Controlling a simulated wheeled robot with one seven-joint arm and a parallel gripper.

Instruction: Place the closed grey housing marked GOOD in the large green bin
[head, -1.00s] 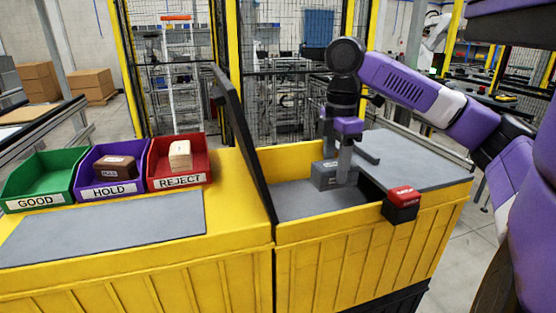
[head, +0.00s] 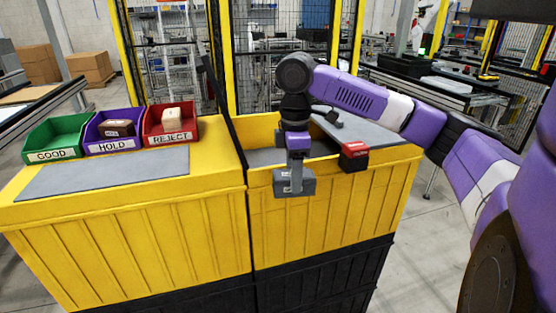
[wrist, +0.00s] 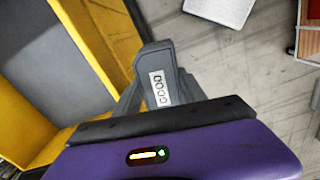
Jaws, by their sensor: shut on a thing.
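My gripper (head: 295,170) is shut on the grey housing (head: 285,187), a small grey block. The housing is held in front of the right yellow unit's front wall, just below its top edge. In the wrist view, the grey housing (wrist: 157,60) shows a white label reading GOOD, in front of my gripper's purple body; the fingers are partly hidden there. The large green bin (head: 58,133) stands at the far left on the left yellow unit. Its front label reads GOOD, and its visible inside looks empty.
The purple HOLD bin (head: 108,147) holds a brown block, and the red REJECT bin (head: 170,140) holds a cream block. A grey mat (head: 100,178) lies before them. A dark upright panel (head: 222,105) separates the units. A red-topped black box (head: 354,157) sits right of my gripper.

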